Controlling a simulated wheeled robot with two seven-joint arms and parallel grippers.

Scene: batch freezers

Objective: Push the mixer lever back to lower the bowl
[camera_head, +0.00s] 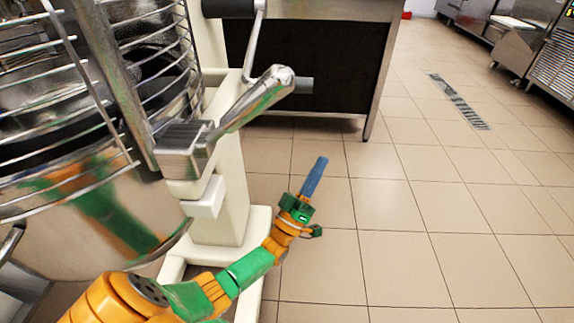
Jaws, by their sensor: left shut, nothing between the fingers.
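The mixer's bowl (95,225) is large and shiny, behind a wire guard (185,60) at the left. It reflects my green and orange arm. A thin bent metal lever (252,45) runs down the side of the cream mixer column (228,165). My right gripper is out of view.
A steel table with a dark front (310,60) stands behind the mixer. The mixer's cream base (250,225) spreads on the tiled floor beside my arm. Open floor (420,230) lies to the right, with a drain grate (458,100). Steel appliances (530,40) line the far right.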

